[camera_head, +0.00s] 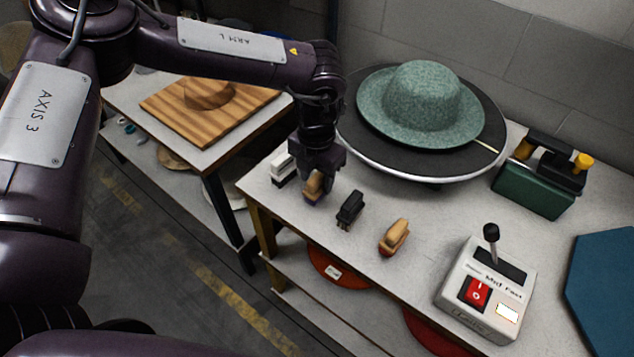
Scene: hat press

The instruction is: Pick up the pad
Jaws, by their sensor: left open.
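Several small handled blocks that look like pads or brushes stand in a row on the light worktable (330,240). One is white (282,168), one tan (314,187), one black (350,209), and one tan with a red base (395,237). I cannot tell which one the task means by the pad. My left gripper (315,192) points down at the tan block second from the left, its jaws open beside or around it. The gripper partly hides that block, and contact is unclear. My right gripper is not in view.
A green felt hat (420,98) sits on a round dark plate (372,160) behind the row. A switch box with a lever (465,312) stands at the front right, a green device (535,187) behind it. A wooden board (235,125) lies on the left table.

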